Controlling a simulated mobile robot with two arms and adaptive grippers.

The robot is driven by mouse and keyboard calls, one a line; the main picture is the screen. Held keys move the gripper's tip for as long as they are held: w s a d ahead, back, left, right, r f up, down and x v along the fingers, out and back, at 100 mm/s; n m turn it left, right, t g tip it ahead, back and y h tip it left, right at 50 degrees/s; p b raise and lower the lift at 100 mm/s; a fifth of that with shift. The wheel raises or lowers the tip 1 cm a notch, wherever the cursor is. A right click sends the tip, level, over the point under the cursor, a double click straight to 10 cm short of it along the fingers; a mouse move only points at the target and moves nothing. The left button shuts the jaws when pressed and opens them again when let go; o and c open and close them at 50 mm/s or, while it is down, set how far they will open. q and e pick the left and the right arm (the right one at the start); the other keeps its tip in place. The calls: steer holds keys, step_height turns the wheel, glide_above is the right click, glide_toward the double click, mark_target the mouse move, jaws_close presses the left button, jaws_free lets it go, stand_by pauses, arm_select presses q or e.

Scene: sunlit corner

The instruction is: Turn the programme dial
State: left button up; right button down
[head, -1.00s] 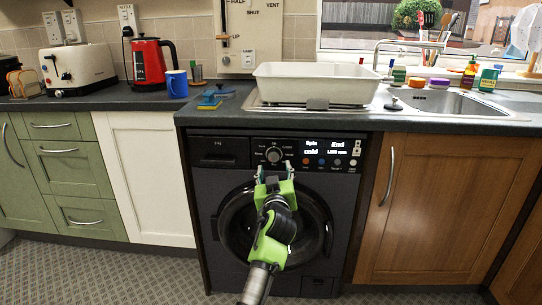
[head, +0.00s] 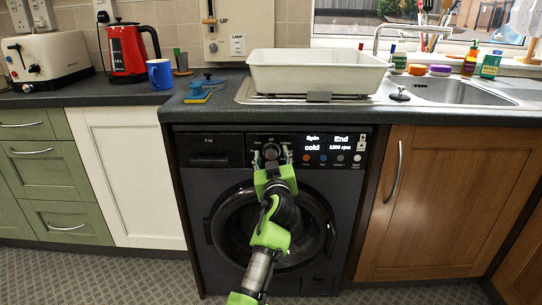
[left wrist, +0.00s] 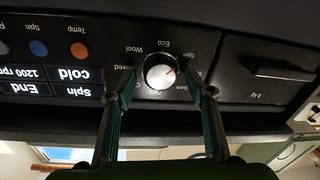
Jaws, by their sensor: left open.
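The programme dial (head: 271,152) is a round silver knob on the black front panel of the washing machine (head: 190,185). My left gripper (head: 271,161) is open in front of the panel. In the left wrist view its two fingers (left wrist: 164,92) stand either side of the dial, with a gap on each side. I cannot tell how far the tips are from the panel. My right gripper is not in view.
The panel's display (head: 326,144) reads Spin, End, cold and 1200 rpm, with several small buttons below it. A drawer (head: 210,149) is left of the dial. The counter above carries a white basin (head: 318,75), a blue mug (head: 160,75) and a red kettle (head: 127,55).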

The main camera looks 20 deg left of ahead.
arm_select(q)
steer(key=c, duration=1.1)
steer(key=shift+c, duration=0.2)
